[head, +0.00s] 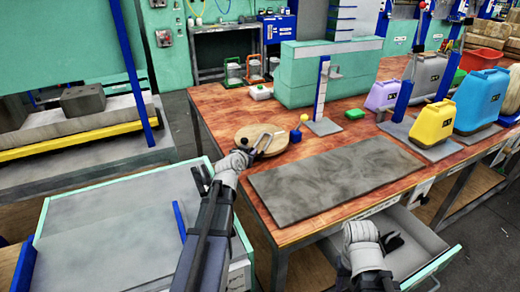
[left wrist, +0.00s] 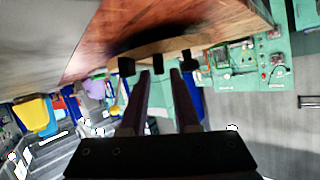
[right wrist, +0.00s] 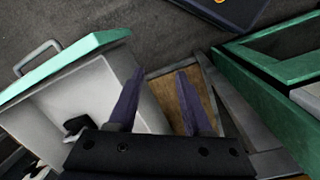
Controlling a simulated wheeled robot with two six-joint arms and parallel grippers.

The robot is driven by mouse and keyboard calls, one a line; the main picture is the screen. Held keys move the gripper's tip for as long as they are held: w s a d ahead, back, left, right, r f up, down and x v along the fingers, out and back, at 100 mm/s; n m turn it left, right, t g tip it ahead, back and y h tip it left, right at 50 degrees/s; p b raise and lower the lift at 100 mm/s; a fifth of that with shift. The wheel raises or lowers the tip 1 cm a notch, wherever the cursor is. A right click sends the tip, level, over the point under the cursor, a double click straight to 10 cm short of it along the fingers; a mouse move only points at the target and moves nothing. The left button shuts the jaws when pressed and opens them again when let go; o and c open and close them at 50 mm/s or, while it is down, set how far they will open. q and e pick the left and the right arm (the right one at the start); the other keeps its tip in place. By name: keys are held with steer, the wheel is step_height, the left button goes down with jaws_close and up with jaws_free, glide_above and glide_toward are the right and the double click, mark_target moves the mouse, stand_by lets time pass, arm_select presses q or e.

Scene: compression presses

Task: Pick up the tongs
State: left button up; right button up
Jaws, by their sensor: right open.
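My left gripper (head: 264,142) is over the near edge of a round wooden board (head: 245,138) on the workbench. In the left wrist view its two fingers (left wrist: 160,72) are apart and point at the board's rim, with several small dark blocks (left wrist: 157,65) by the tips. I cannot tell whether those blocks belong to the tongs; the tongs do not show clearly. My right gripper (head: 392,243) is over the open drawer (head: 420,232). In the right wrist view its fingers (right wrist: 159,72) are spread and empty. A dark object (right wrist: 75,126) shows inside the drawer there.
A grey mat (head: 335,180) covers the bench front. Yellow (head: 433,123) and blue (head: 482,98) jugs are at the right. A grey-topped cabinet (head: 110,220) is at the left.

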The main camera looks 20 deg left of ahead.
arm_select(q)
steer(key=x, duration=0.2)
steer(key=shift+w+f+b, duration=0.1)
steer(key=shift+w+b, duration=0.15)
steer(key=shift+b, duration=0.1)
steer(key=shift+c, duration=0.2)
jaws_close()
